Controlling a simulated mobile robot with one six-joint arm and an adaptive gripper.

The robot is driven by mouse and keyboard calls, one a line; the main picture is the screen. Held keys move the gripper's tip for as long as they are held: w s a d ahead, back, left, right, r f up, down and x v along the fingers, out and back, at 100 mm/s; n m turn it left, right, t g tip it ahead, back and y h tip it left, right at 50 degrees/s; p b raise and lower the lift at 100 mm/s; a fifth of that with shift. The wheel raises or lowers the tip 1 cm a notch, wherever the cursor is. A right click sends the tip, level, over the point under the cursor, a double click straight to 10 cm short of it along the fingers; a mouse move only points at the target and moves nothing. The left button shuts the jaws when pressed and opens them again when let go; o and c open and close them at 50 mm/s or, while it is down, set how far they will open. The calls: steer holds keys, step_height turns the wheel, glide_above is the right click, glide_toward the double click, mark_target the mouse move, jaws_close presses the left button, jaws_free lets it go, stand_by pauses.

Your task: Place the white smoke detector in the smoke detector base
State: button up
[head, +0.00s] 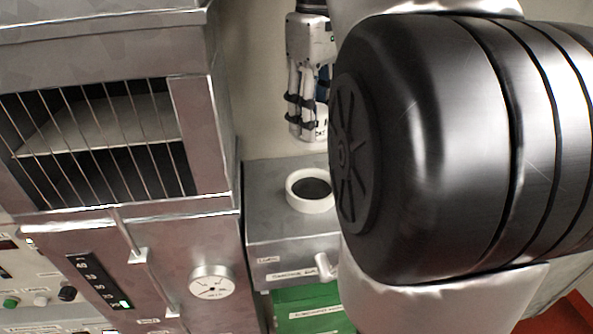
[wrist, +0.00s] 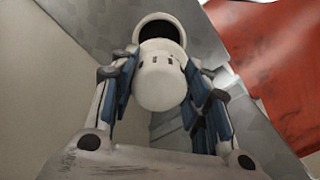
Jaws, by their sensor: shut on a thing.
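My gripper (head: 307,122) points down in the head view, above a grey metal box. In the wrist view its two fingers (wrist: 160,75) are closed around the sides of the white smoke detector (wrist: 160,88), a rounded white body with small dark slots. In the head view the fingers mostly hide the detector. The smoke detector base (head: 296,192) is a white ring with a dark centre on top of the box. It is below my gripper, with a gap between. In the wrist view the base (wrist: 159,18) shows beyond the detector, which overlaps its near edge.
The grey metal box (head: 290,243) has a front handle and label, with a green panel (head: 307,308) below. A tall metal cabinet (head: 190,238) with a wire grille and dial stands close on the left. My arm hides the right side. A red surface (wrist: 270,50) shows in the wrist view.

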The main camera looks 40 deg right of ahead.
step_height(320, 180, down, 12)
steer(key=shift+w+r+b, duration=0.1)
steer(key=shift+r+b, duration=0.05)
steer(key=shift+b, duration=0.35)
steer(key=o, duration=1.1)
step_height(320, 180, up, 12)
steer(key=shift+p, duration=0.6)
